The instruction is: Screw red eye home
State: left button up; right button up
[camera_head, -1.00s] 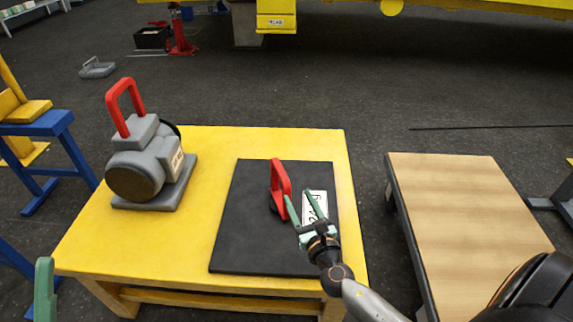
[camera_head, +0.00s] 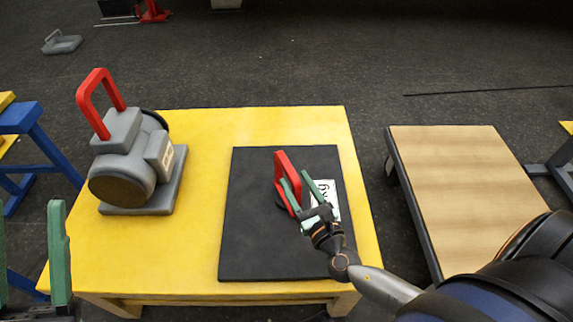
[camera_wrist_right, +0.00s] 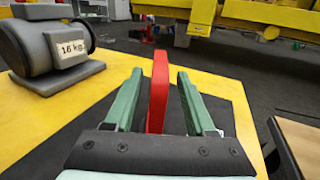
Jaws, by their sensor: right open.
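The red eye (camera_head: 281,160) is a flat red loop standing upright on a dark round base on the black mat (camera_head: 255,245). My right gripper (camera_head: 293,176) is open, with its green fingers reaching to the eye. In the right wrist view the red eye (camera_wrist_right: 158,65) stands between the two fingers, with a gap on each side. The fingers hide part of the loop and its base. My left gripper (camera_head: 30,207) is open and empty at the lower left, partly cut off by the picture edge.
A grey motor-like weight (camera_head: 130,165) with a red handle (camera_head: 93,85) stands on the yellow table (camera_head: 190,245). A white label (camera_head: 329,190) lies beside the eye. A wood-topped table (camera_head: 455,190) stands to the right, across a gap.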

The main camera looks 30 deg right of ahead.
aim_at(286, 167)
jog(key=w, duration=0.6)
jog(key=shift+d, duration=0.15)
jog(key=shift+c, duration=0.2)
grip_shut()
